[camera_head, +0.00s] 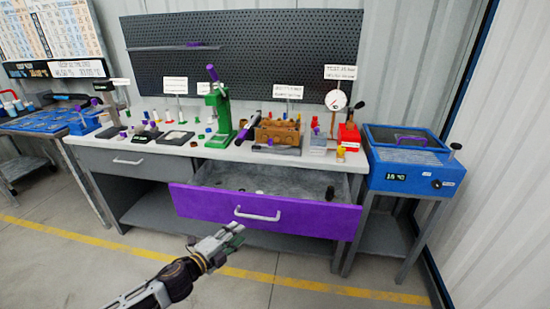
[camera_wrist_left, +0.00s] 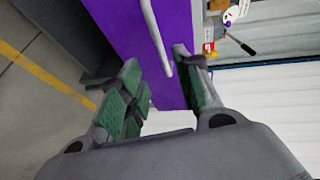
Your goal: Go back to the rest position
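My left gripper (camera_head: 228,238) is in front of the workbench, just below and in front of the purple drawer front (camera_head: 265,213). The drawer is pulled out, and a few small dark items lie inside it. In the left wrist view, the fingers of my left gripper (camera_wrist_left: 160,88) are apart, with green pads and nothing between them. The drawer's pale handle (camera_wrist_left: 157,38) shows beyond the fingertips, and a gap appears between handle and fingers. My right gripper is not in either view.
The workbench top (camera_head: 130,148) carries a green press (camera_head: 220,115), a brown pump block (camera_head: 278,132) and several small parts. A blue machine (camera_head: 410,170) stands at the right. A blue-topped table (camera_head: 40,122) is at the left. The floor in front (camera_head: 60,265) is clear.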

